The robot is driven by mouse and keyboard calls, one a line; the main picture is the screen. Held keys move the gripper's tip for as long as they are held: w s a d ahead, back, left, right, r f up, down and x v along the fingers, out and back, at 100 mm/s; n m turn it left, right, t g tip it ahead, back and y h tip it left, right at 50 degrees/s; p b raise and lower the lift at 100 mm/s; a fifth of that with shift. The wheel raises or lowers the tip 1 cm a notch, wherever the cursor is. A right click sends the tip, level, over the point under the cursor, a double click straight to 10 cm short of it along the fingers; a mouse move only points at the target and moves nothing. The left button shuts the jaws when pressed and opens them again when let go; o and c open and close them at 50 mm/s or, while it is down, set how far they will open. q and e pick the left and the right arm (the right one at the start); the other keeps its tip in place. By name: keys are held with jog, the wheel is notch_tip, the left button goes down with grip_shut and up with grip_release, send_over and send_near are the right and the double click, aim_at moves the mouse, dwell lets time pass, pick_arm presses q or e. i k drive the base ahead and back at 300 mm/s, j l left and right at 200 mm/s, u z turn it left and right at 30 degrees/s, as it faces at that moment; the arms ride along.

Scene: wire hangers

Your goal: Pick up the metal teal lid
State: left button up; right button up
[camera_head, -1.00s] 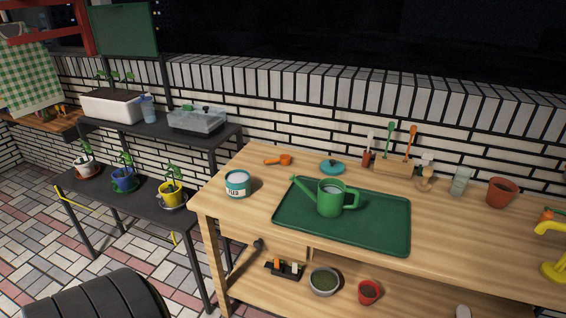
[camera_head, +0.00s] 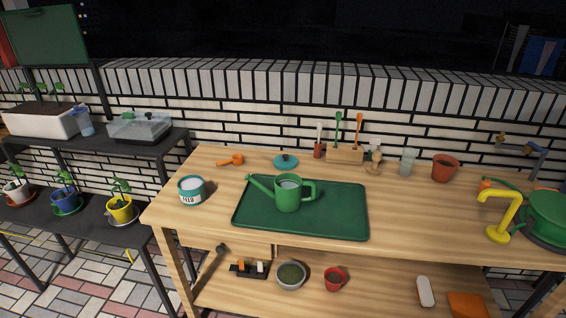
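The teal lid (camera_head: 286,161) lies on the wooden table (camera_head: 420,222) near its back edge, with a small dark knob on top. It sits behind the green watering can (camera_head: 288,194) and left of the wooden tool holder (camera_head: 345,153). A teal and white tin (camera_head: 192,190) stands at the table's left end. Neither of my grippers shows in the head view.
The watering can stands on a green tray (camera_head: 335,222). An orange scoop (camera_head: 231,160) lies left of the lid. A terracotta pot (camera_head: 445,168), glass (camera_head: 408,162) and yellow tap (camera_head: 501,216) are to the right. A dark shelf (camera_head: 164,142) stands left of the table.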

aim_at(282, 162)
jog(key=i+j+z, duration=0.2)
jog(key=i+z, duration=0.2)
jog(key=i+j+z, duration=0.35)
jog(key=i, duration=0.25)
